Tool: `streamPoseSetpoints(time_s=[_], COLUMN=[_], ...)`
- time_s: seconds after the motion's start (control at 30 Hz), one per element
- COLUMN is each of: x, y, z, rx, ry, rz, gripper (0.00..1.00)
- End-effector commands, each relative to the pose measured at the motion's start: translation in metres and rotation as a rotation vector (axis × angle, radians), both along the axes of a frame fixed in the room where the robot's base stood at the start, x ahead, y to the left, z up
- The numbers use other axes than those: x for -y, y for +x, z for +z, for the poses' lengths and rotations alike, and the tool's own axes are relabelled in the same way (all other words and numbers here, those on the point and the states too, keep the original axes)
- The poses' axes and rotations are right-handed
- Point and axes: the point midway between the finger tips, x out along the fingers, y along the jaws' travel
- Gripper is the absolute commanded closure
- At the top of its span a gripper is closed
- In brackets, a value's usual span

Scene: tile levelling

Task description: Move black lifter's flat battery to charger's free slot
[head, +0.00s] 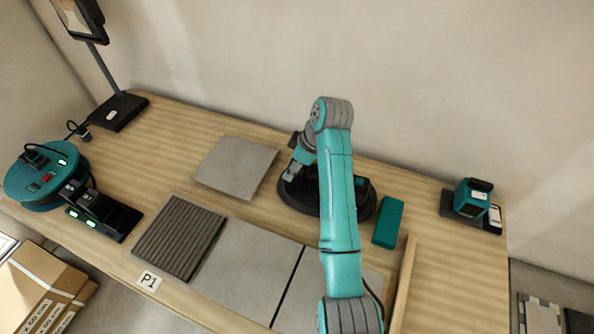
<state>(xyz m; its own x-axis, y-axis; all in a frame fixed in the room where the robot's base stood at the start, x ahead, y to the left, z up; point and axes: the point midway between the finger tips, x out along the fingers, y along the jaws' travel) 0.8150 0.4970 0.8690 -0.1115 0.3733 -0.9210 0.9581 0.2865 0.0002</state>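A black round lifter (362,203) lies on the bench at the centre, partly hidden behind my teal and grey arm. My gripper (291,172) is low over the lifter's left side; its fingers are small and partly hidden, so I cannot tell whether they are open or shut, or hold anything. A flat battery cannot be made out clearly there. The black charger (118,224) lies at the left, with two green lights at its front edge. Dark battery-like blocks (92,202) sit on its left part; its right part looks bare.
A teal cable reel (42,184) is left of the charger. A grey tile (235,166), a ribbed mat (179,238) and large tiles (240,272) lie on the bench. A teal block (388,222) and wooden strip (404,285) are right of my arm. A teal device (470,198) stands far right.

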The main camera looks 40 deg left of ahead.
Motion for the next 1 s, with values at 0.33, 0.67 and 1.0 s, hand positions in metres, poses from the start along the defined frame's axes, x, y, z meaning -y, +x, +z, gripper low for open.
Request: streamPoseSetpoints(time_s=[0.33, 0.67, 1.0], x=[0.0, 0.0, 0.0], y=[0.0, 0.0, 0.0], z=[0.007, 0.024, 0.041], rx=[0.001, 0.001, 0.001], ry=[0.001, 0.001, 0.0], rz=[0.001, 0.001, 0.0], gripper=[0.81, 0.81, 0.81])
